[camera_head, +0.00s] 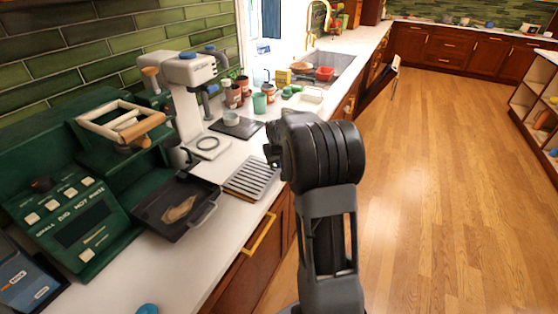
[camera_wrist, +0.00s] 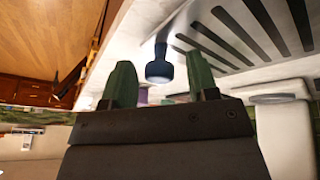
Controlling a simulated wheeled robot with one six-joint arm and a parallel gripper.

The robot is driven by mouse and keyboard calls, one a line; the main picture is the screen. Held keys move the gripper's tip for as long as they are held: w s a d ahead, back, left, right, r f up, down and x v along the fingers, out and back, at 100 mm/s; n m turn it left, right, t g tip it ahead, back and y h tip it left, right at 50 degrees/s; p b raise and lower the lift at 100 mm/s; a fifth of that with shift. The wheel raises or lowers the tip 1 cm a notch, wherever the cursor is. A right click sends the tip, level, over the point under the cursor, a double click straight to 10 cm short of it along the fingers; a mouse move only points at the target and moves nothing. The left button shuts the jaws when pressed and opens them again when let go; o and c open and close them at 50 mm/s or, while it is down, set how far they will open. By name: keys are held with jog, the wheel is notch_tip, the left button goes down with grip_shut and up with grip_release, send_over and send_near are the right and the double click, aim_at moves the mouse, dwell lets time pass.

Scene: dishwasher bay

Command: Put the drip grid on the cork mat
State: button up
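The drip grid (camera_head: 252,177) is a pale metal plate with dark slots, lying on the white counter beside the black tray. It also shows at the upper right of the wrist view (camera_wrist: 232,32), beyond the fingertips. My gripper (camera_wrist: 160,68) has its two green fingers apart, with a dark round-ended object (camera_wrist: 159,70) showing between them in the picture; I cannot tell its depth. Nothing is visibly held. In the head view my dark wrist is just right of the grid, and the fingers are mostly hidden. I cannot make out a cork mat.
A green machine (camera_head: 82,224) and a black tray (camera_head: 166,214) with a tan item stand left of the grid. A white coffee machine (camera_head: 190,70) stands behind. A dark mat (camera_head: 238,127), cups and a sink (camera_head: 328,64) lie farther along. The wood floor at right is clear.

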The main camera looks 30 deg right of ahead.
jog(key=shift+r, duration=0.1)
jog(key=a+v, duration=0.1)
jog(key=v, duration=1.1)
jog(key=s+a+f+n+y, duration=0.1)
jog(key=s+a+f, duration=0.1)
jog(key=s+a, duration=0.5)
jog(key=s+a+f+n+y, duration=0.1)
jog(key=s+a+f, duration=0.2)
jog(key=s+a, duration=0.5)
jog(key=s, duration=0.6)
jog(key=shift+a+f, duration=0.2)
jog(key=shift+r, duration=0.15)
